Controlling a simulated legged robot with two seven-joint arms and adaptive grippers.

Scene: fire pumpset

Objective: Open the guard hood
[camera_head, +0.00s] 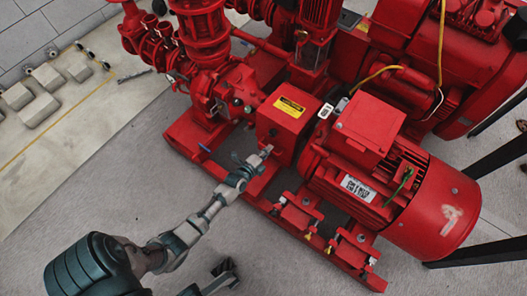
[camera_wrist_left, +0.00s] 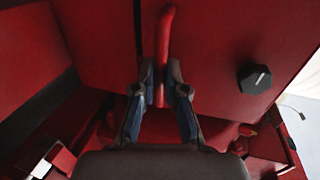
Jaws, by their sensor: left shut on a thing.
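The guard hood (camera_head: 290,108) is a red box with a yellow warning label, between the red pump and the red motor. It looks closed, flush with the parts around it. My left gripper (camera_head: 266,151) is at the hood's near side, low down. In the left wrist view, the fingers of my left gripper (camera_wrist_left: 160,88) are shut on a thin red handle (camera_wrist_left: 165,40) that stands out from a red panel, likely the hood's. A dark part at the bottom edge of the head view looks like my right gripper (camera_head: 222,276); its jaw state is unclear.
The red motor (camera_head: 440,205) is right of the hood and the pump (camera_head: 205,45) is left of it. A red base frame (camera_head: 265,207) runs along the floor below. A black knob (camera_wrist_left: 254,78) is right of the handle. Grey floor at the lower left is clear.

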